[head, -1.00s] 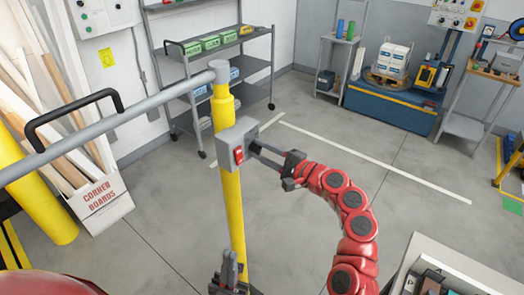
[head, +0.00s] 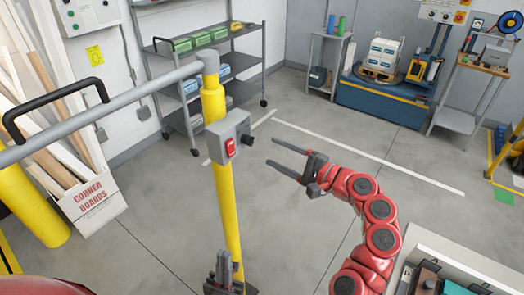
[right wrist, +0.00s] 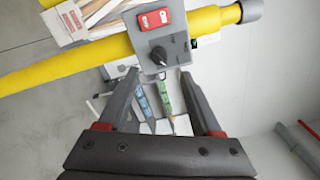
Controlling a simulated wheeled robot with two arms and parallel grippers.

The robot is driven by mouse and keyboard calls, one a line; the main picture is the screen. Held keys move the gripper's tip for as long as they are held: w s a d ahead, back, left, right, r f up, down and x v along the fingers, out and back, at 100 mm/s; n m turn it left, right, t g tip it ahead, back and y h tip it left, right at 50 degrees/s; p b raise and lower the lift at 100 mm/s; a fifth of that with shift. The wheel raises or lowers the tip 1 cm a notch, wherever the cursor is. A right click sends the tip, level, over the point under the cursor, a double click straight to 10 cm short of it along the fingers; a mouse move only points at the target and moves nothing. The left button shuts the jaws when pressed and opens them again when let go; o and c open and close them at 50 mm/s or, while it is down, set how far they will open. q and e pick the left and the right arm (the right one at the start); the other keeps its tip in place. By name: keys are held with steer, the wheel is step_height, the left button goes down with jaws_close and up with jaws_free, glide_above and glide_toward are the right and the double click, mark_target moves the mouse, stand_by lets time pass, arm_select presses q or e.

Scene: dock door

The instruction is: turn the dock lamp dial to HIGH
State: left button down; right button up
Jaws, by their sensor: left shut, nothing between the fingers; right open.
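The grey control box (head: 229,132) is mounted on a yellow post (head: 226,205). Its black dial (head: 247,139) sticks out of the right face; in the right wrist view the dial (right wrist: 159,55) is seen face-on, with small marks too blurred to read. A red switch (head: 230,147) sits on another part of the box. My right gripper (head: 270,150) is open and empty, its fingers pointing at the dial with a gap between; they also show in the right wrist view (right wrist: 158,76). My left gripper (head: 222,268) is shut and empty, low by the post.
A grey rail with a black handle (head: 50,100) runs left from the post top. A corner boards box (head: 92,205) stands at left.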

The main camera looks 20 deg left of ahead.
steer(key=b+v, duration=0.2)
steer(key=v, duration=0.7)
steer(key=shift+s+d, duration=0.15)
steer(key=shift+d, duration=0.2)
